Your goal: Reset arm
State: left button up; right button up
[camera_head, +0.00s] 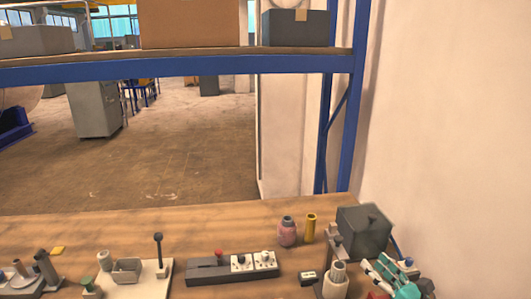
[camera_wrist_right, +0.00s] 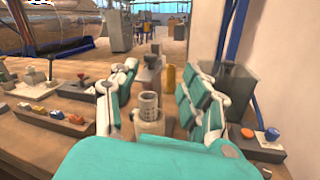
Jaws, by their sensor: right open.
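My right gripper (camera_head: 390,277), teal and white, is at the lower right of the head view, above the bench's right end. In the right wrist view my right gripper (camera_wrist_right: 160,82) has its two fingers spread wide with nothing held between them. My left gripper is in neither view.
The wooden bench (camera_head: 200,222) carries a dark grey box (camera_head: 363,232), a yellow cylinder (camera_head: 309,227), a pink bottle (camera_head: 287,232), a switch panel (camera_head: 215,268) and a white fixture plate (camera_head: 150,284). A blue-framed shelf (camera_head: 180,67) spans above. A wall (camera_head: 450,130) stands close on the right.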

jog(key=s+f+m+g+h, duration=0.2)
jog(key=s+f+m+h, duration=0.35)
jog(key=m, duration=0.65)
jog(key=s+f+m+g+h, duration=0.35)
jog(key=s+m, duration=0.25)
jog(key=m, duration=0.6)
jog(key=s+a+f+m+g+y, duration=0.2)
jog(key=s+a+f+m+g, duration=0.25)
jog(key=s, duration=0.55)
jog(key=s+a+f+m+g+y, duration=0.15)
jog(key=s+a+m+g, duration=0.25)
jog(key=s+a+m, duration=0.4)
notch_tip(320, 180, down, 29)
jog(key=s+d+n+g+b, duration=0.1)
jog(key=s+d+n+b, duration=0.1)
jog(key=s, duration=0.1)
jog(key=s+d+f+g+b, duration=0.1)
jog(key=s+d+f, duration=0.1)
jog(key=s+f, duration=1.4)
jog(key=shift+d+f+g, duration=0.3)
jog(key=shift+f, duration=0.1)
